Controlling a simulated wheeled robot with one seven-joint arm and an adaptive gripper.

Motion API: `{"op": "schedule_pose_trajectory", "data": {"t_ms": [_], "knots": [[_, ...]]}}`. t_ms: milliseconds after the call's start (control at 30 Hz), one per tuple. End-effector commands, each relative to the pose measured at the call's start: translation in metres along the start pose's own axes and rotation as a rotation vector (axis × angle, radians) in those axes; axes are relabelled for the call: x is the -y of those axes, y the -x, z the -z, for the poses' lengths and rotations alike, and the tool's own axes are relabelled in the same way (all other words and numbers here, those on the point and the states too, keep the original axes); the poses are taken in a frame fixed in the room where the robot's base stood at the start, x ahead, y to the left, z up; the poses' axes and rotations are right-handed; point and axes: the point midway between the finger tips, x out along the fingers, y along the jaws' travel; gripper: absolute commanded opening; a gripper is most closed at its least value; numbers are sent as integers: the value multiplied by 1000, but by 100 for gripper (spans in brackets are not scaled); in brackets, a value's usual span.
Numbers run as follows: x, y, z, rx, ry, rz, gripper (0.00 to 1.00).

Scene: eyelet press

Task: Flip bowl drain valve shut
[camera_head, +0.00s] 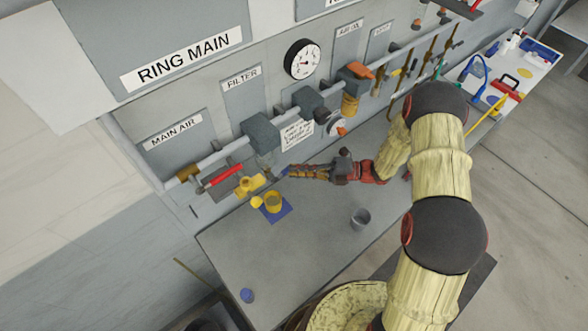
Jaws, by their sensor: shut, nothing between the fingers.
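My gripper (281,172) reaches left from the arm, low in front of the wall panel, and its fingers look shut and empty. It is below and right of the grey filter block (260,133) on the pipe, under the FILTER label. A yellow fitting (250,186) is left of the fingertips, with a gap in the picture. I cannot tell whether this is the bowl drain valve or how its lever stands. A yellow cup (273,202) stands on a blue mat (285,215) below the fingertips.
A red lever (224,175) sits on the pipe at left. A gauge (303,59), an amber bowl (350,104) and hanging tools are along the panel. A grey cup (360,219) and a blue cap (247,295) are on the grey bench (300,265), whose middle is clear.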

Motion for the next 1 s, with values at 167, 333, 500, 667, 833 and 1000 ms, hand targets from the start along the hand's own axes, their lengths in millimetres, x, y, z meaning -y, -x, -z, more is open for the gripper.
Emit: {"op": "schedule_pose_trajectory", "data": {"t_ms": [167,333,500,667,833,1000], "knots": [[16,4,-2,1,-103,-117,0],[23,5,-4,1,-174,-201,0],[28,6,-4,1,-222,-256,0],[31,6,-4,3,-248,-284,0],[33,6,-4,3,-261,-294,0],[33,6,-3,3,-263,-295,0]]}}
